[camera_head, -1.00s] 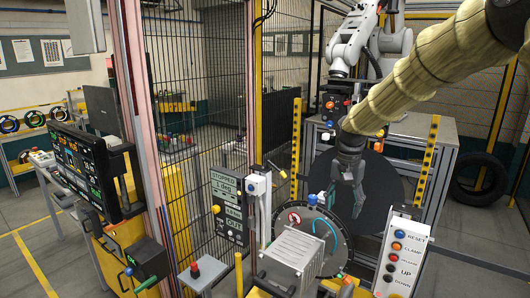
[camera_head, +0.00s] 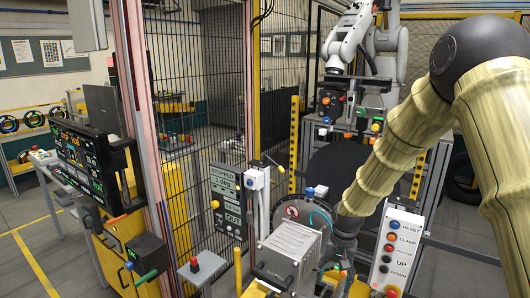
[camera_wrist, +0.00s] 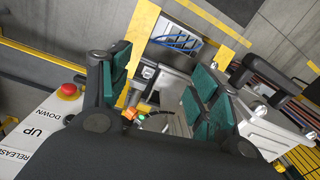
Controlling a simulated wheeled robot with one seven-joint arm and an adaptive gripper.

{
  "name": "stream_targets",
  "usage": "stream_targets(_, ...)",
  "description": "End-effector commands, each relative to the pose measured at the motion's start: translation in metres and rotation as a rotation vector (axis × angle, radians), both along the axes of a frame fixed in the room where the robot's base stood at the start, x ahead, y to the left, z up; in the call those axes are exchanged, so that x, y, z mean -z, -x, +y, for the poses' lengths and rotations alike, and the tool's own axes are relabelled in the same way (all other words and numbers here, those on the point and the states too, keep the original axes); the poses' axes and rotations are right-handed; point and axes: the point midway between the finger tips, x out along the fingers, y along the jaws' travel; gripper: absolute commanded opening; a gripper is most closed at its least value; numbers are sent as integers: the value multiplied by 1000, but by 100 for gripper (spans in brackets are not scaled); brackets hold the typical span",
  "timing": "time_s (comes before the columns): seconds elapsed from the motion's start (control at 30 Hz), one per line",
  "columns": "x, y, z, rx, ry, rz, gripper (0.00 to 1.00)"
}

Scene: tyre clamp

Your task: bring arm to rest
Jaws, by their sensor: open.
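My gripper (camera_head: 340,268) hangs low at the end of my bent arm, between a grey ribbed housing and the white button panel in the head view. Its fingertips are partly hidden there. In the wrist view my gripper (camera_wrist: 163,85) shows its two green-padded fingers spread apart, with nothing between them. A yellow-framed opening with blue cables lies beyond the fingers.
The white button panel (camera_head: 397,248) stands just right of my gripper; the ribbed housing (camera_head: 290,250) is just left. A large black disc (camera_head: 335,170) is behind my forearm. A wire-mesh fence (camera_head: 205,120) and a monitor (camera_head: 88,165) stand further left.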

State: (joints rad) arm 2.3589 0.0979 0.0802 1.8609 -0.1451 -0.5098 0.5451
Motion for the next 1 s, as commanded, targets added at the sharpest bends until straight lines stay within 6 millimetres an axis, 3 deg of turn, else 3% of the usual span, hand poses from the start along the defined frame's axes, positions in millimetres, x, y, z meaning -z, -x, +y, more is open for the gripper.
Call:
stream_targets(0.03,33,15,1,-15,-4,11,62)
stream_targets(0.2,119,64,4,-76,-18,8,62)
stream_targets(0.37,189,125,5,-132,-23,4,62)
stream_targets(0.5,242,187,2,-179,-21,1,62)
stream_targets(0.73,304,295,-5,-269,-1,-3,62)
stream_targets(0.9,325,365,-13,-333,23,-7,62)
stream_targets(1.0,328,393,-16,-362,36,-10,62)
